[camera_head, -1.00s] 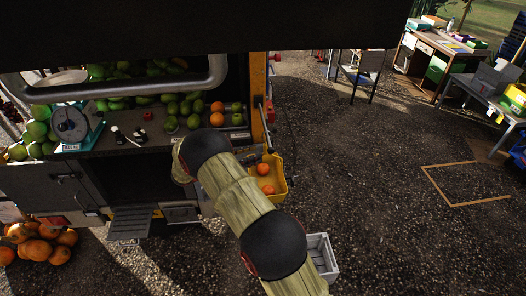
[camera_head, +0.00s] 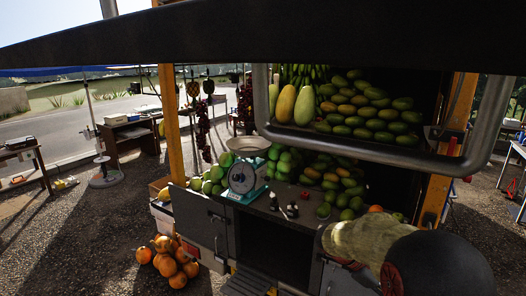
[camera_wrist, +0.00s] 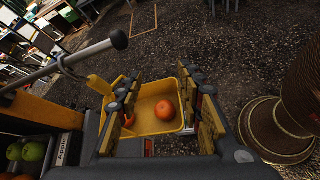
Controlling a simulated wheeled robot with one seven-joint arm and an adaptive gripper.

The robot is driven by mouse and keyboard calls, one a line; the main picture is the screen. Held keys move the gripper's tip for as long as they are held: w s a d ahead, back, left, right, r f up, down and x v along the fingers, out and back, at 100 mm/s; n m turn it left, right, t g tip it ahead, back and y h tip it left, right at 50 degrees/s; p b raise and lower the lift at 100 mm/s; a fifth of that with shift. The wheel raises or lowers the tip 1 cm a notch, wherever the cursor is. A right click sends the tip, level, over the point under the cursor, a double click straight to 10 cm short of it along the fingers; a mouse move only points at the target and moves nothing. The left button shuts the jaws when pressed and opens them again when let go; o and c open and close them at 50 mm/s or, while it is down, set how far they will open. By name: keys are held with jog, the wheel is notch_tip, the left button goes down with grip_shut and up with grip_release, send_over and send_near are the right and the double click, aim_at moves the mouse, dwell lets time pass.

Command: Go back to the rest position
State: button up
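My gripper (camera_wrist: 163,84) is open and empty in the wrist view, its two fingers spread wide apart. Beyond the fingers is a yellow crate (camera_wrist: 150,101) with an orange (camera_wrist: 191,110) in it. In the head view only part of my arm shows at the lower right, and the gripper itself is hidden or out of frame there.
The fruit truck counter (camera_head: 263,205) carries a teal scale (camera_head: 242,178) and several green fruits. A metal bar (camera_head: 377,149) crosses in front of the truck. Pumpkins (camera_head: 178,262) lie on the ground. In the wrist view, a grey rod (camera_wrist: 85,53) stands left of the crate.

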jog(key=s+a+f+m+t+y+b, duration=0.2)
jog(key=s+a+m+t+y+b, duration=0.2)
jog(key=s+a, duration=0.6)
jog(key=s+a+f+m+t+y+b, duration=0.3)
jog(key=s+a+m+t+y+b, duration=0.2)
jog(key=s+a, duration=0.5)
jog(key=s+y+b, duration=0.1)
jog(key=y+b, duration=0.1)
jog(key=b, duration=0.1)
jog(key=shift+s+a+m+t, duration=0.3)
jog(key=shift+s+a, duration=0.05)
